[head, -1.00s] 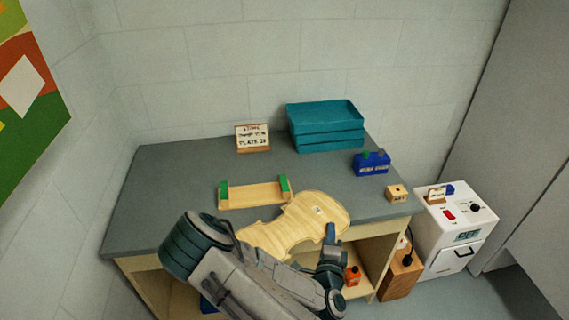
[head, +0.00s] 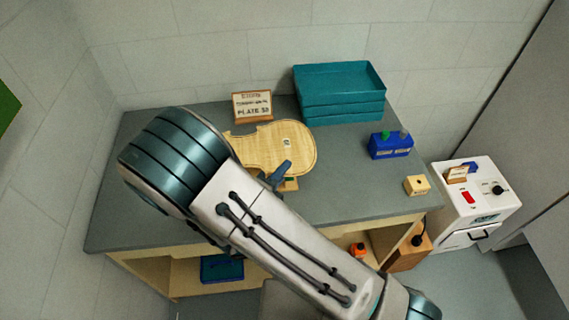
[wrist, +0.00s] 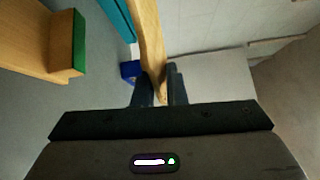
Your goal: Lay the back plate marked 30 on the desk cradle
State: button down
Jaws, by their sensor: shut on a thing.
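In the wrist view the plate (wrist: 149,40) shows edge-on between the fingers of my gripper (wrist: 160,88). In the wrist view the cradle (wrist: 40,45) lies to the left, apart from the plate.
A sign card (head: 253,106) stands behind the plate. Stacked teal trays (head: 340,96) stand at the back.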

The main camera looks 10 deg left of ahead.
jog(key=shift+f+b, duration=3.2)
jog(key=shift+f, duration=1.2)
jog(key=shift+s+p, duration=0.15)
jog(key=shift+p, duration=0.25)
